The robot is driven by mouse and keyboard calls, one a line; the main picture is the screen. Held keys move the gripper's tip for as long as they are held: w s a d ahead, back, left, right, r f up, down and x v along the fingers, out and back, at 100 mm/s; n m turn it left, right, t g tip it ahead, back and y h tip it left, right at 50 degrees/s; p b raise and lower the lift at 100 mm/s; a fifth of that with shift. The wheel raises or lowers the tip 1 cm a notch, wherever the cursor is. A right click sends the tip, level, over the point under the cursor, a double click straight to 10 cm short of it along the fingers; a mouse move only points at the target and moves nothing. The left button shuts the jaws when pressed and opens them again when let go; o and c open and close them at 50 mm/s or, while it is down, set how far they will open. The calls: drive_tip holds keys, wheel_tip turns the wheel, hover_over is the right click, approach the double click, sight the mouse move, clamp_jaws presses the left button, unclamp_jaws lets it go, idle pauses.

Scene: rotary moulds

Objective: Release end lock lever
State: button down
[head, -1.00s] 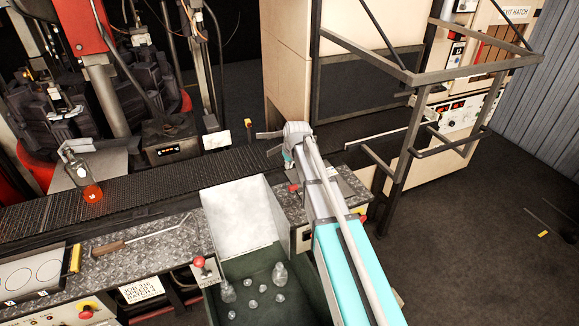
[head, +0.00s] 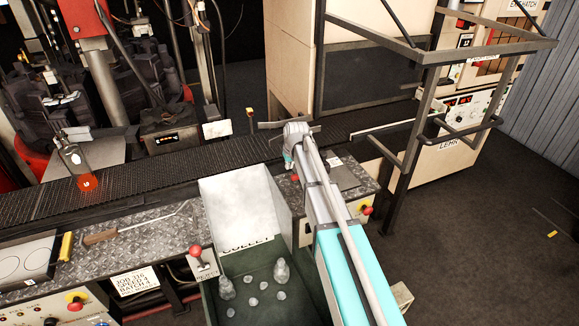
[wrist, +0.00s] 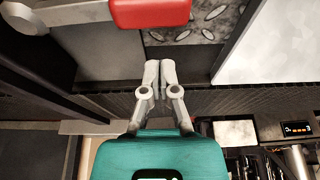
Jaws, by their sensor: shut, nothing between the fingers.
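A red handle (wrist: 150,12) fills the top of the wrist view, close to my camera. A small red part (head: 294,178) shows beside my gripper in the head view, at the right end of the bench. I cannot read a label naming either as the end lock lever. My gripper (wrist: 158,68) is shut and empty, its two grey fingers together, apart from the red handle in the picture. In the head view my gripper (head: 288,162) is small, beside the conveyor edge, and partly hidden by my arm.
The dark conveyor (head: 150,172) runs behind the bench and carries a bottle (head: 75,160) with a glowing base. A red-knobbed lever (head: 196,251) stands left of the cullet chute (head: 238,215). A metal frame (head: 425,115) stands right. The floor at right is mostly clear.

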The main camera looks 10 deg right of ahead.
drive_tip(key=shift+s+d+r, duration=0.1)
drive_tip(key=shift+s+d, duration=0.15)
drive_tip(key=shift+s, duration=0.7)
drive_tip(key=shift+s+d+r, duration=0.1)
drive_tip(key=shift+s+d, duration=0.15)
drive_tip(key=shift+s, duration=0.7)
